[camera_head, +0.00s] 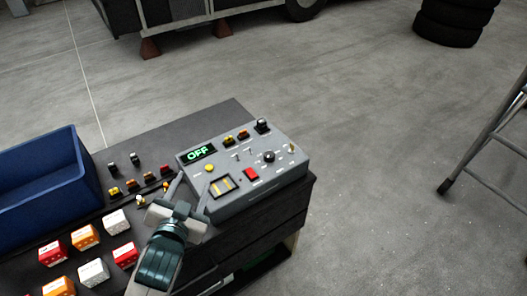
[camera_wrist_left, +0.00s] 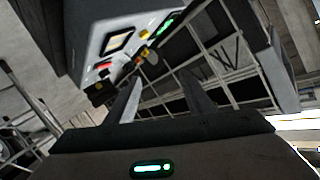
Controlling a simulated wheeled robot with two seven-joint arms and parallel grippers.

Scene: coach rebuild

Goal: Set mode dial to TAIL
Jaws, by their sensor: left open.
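The grey control box (camera_head: 245,190) stands on the dark bench top. Its green display (camera_head: 198,153) reads OFF. A round black dial (camera_head: 268,157) with small white marks around it sits on the right half of the panel; its labels are too small to read. My left gripper (camera_head: 190,182) is open and empty at the box's near left corner, apart from the dial. In the left wrist view the box (camera_wrist_left: 88,28) is at upper left, tilted, beyond the open fingers (camera_wrist_left: 156,88). I cannot make out the dial clearly there. My right gripper is not in view.
A blue bin (camera_head: 38,178) stands at the left on the bench. Several red, orange and white blocks (camera_head: 85,238) lie in front of it. Small coloured connectors (camera_head: 132,185) sit left of the box. A ladder (camera_head: 487,135) and stacked tyres (camera_head: 452,22) stand on the floor at right.

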